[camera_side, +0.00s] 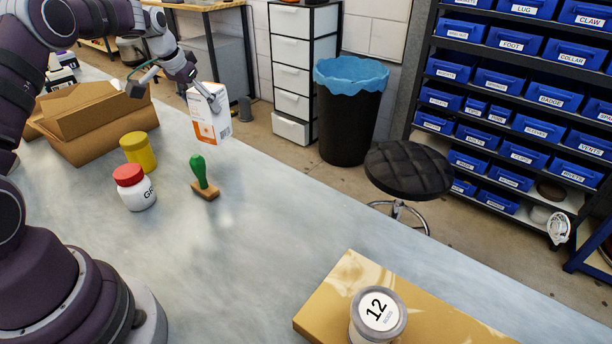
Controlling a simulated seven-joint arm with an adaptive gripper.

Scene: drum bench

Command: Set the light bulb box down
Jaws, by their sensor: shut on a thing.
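The light bulb box (207,127) is a small white and orange carton in the upper left middle of the side view. My gripper (205,97) is shut on its top part. The box looks nearly upright, slightly tilted, near the far edge of the grey bench (255,225). I cannot tell for certain whether its bottom touches the bench or hangs above it. Part of its top is hidden by the gripper fingers.
A green-handled stamp (200,175), a yellow jar (139,152) and a red-lidded white jar (134,188) stand nearby. Open cardboard boxes (100,120) lie left. A round tub (378,315) sits on a gold box (345,280) in front. The bench middle is clear.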

